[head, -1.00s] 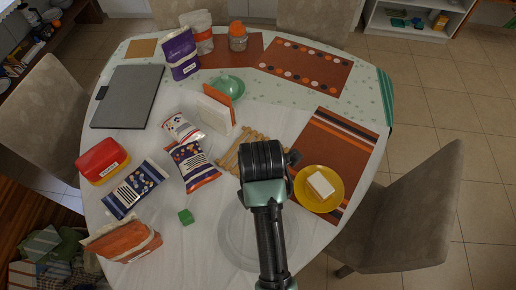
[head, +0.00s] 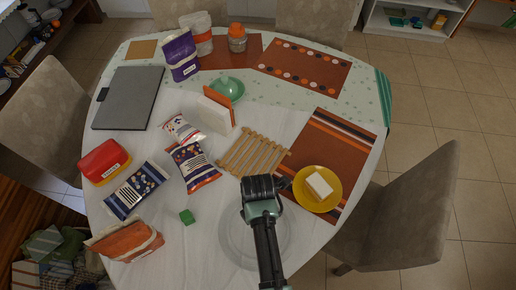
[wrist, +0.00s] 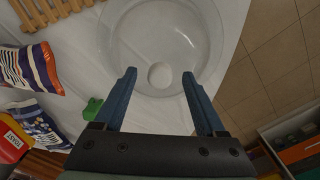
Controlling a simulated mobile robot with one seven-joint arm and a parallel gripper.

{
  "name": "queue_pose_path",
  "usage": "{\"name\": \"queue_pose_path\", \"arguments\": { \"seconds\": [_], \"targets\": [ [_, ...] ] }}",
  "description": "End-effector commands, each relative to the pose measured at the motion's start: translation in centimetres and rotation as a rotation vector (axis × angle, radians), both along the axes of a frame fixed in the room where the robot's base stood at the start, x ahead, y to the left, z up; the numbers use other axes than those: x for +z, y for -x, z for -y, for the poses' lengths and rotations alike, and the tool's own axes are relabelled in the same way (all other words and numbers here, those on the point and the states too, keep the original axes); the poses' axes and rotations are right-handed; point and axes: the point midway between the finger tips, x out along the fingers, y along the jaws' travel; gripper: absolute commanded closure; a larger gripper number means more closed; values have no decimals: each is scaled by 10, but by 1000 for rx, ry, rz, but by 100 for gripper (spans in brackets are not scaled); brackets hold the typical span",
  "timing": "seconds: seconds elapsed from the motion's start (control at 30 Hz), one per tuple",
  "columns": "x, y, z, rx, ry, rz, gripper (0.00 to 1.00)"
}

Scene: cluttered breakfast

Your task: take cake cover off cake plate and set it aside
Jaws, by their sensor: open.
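A clear round cake cover with a small round knob (wrist: 160,75) at its centre shows in the wrist view. In the head view it is a faint pale round shape (head: 229,238) near the table's front edge. The cake plate's pale rim (wrist: 112,22) seems to surround it; I cannot clearly tell cover from plate. My gripper (wrist: 159,73) is open and empty, pointing down over the cover, with its fingertips on either side of the knob in the picture. Whether they touch it I cannot tell. In the head view my arm hides the fingers and part of the cover.
A wooden rack (head: 252,153) lies behind the cover. A yellow plate (head: 330,205) with a white block is close at right. A chair (head: 405,215) stands at right.

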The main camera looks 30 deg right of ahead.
Motion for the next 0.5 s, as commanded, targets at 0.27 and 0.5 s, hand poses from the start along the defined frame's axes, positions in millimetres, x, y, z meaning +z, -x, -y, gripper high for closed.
{"name": "queue_pose_path", "arguments": {
  "seconds": [0.27,0.5],
  "targets": [
    [-15,0,0,0,0,0,27],
    [-14,0,0,0,0,0,45]
  ]
}}
